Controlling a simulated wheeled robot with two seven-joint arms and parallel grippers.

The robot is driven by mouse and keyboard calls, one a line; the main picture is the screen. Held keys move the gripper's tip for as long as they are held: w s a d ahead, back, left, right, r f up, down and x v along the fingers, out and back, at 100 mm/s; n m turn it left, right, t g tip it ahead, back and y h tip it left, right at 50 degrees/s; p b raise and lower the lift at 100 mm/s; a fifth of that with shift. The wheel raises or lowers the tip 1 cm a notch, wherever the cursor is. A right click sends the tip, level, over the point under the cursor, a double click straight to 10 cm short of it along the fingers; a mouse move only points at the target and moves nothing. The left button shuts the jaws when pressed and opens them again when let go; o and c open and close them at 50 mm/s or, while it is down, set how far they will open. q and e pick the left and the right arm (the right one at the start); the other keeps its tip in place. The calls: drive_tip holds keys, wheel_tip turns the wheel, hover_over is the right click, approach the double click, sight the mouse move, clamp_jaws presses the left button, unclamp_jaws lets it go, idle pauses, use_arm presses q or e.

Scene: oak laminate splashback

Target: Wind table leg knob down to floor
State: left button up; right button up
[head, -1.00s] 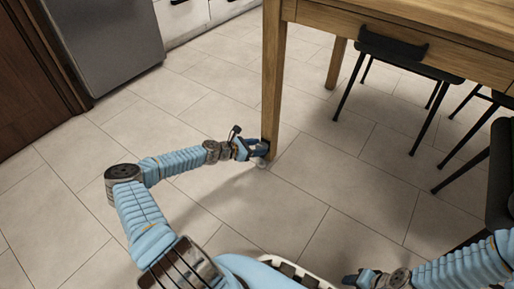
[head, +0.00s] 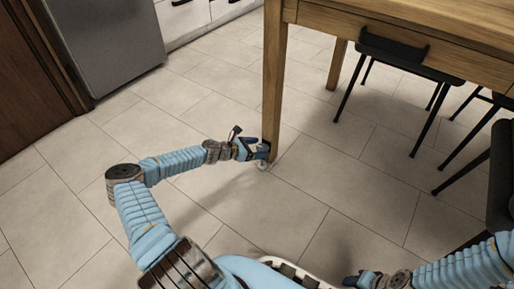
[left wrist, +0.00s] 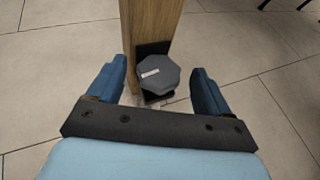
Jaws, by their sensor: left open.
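The wooden table leg (head: 273,80) stands at the near left corner of the table (head: 400,38). In the left wrist view the leg (left wrist: 151,22) has a dark grey, many-sided knob (left wrist: 160,74) with a pale mark at its foot, in front of a black bracket (left wrist: 152,48). My left gripper (head: 263,152) is at the foot of the leg. In the left wrist view its two blue fingers (left wrist: 158,82) are apart, one on each side of the knob, with gaps showing. The gap between leg and floor is hidden. My right gripper (head: 350,280) is at the bottom edge, its fingertips unclear.
Black chairs (head: 415,62) stand under and beside the table on the right. A grey fridge (head: 105,42) and white drawers (head: 190,14) are at the back left. The tiled floor (head: 90,165) left of the leg is clear.

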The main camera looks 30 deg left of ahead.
use_arm(q)
drive_tip(key=p+v, duration=0.3)
drive_tip(key=v, duration=1)
drive_tip(key=shift+s+a+r, duration=0.2)
drive_tip(key=shift+s+r, duration=0.05)
